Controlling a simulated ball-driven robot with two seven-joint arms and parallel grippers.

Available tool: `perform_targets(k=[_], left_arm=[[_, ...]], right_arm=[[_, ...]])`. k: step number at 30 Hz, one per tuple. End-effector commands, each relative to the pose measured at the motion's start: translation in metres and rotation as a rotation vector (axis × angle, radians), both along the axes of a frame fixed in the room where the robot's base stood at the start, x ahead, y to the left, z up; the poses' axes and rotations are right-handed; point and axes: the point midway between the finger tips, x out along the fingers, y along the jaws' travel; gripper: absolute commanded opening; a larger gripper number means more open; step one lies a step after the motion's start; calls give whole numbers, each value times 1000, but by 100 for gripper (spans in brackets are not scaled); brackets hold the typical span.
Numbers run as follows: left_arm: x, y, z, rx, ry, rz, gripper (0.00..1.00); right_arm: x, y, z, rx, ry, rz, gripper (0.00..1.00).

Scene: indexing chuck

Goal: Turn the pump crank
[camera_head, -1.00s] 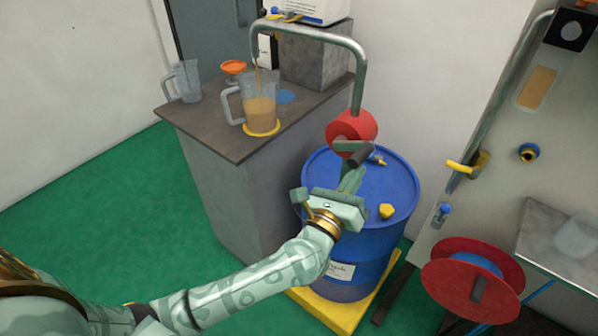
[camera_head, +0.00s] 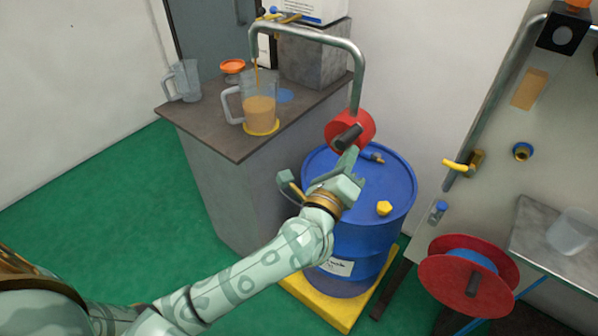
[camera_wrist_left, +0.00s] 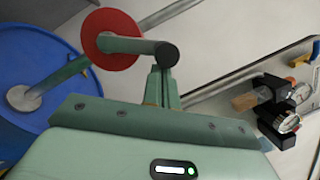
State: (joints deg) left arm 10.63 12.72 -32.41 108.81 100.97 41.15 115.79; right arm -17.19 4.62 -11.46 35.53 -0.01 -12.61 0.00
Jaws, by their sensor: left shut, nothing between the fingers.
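The pump is a red round body (camera_head: 362,124) on a bent metal pipe (camera_head: 358,82) above the blue drum (camera_head: 397,185). Its crank has a dark cylindrical grip (camera_head: 347,138) that points toward me. In the left wrist view the grip's black end (camera_wrist_left: 166,54) stands in front of the red disc (camera_wrist_left: 112,38). My left gripper (camera_head: 347,158) is shut and empty, with its fingertips just below the grip; it is also in the left wrist view (camera_wrist_left: 165,78). I cannot tell whether they touch. A thin amber stream falls from the spout into a jug (camera_head: 259,108), partly filled. My right gripper is not in view.
The jug stands on a yellow disc on a grey cabinet (camera_head: 200,125), beside an empty jug (camera_head: 186,80). The drum stands on a yellow base (camera_head: 318,302). A red reel (camera_head: 440,286) and a panel with a yellow-handled valve (camera_head: 458,166) are at right.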

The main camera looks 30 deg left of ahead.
Motion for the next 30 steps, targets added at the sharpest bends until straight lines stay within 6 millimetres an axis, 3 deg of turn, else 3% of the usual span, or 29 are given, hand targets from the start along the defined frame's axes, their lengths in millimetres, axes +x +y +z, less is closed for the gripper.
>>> perform_targets(k=[13,20,24,30], left_arm=[[0,-1,-3,-1,1,2,0],[1,-27,-39,-5,8,7,0],[-37,-26,-36,-1,4,7,0],[-79,-26,-41,-1,4,7,0]], right_arm=[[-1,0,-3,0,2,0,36],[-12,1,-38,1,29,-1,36],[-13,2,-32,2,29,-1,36],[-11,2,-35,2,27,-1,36]])
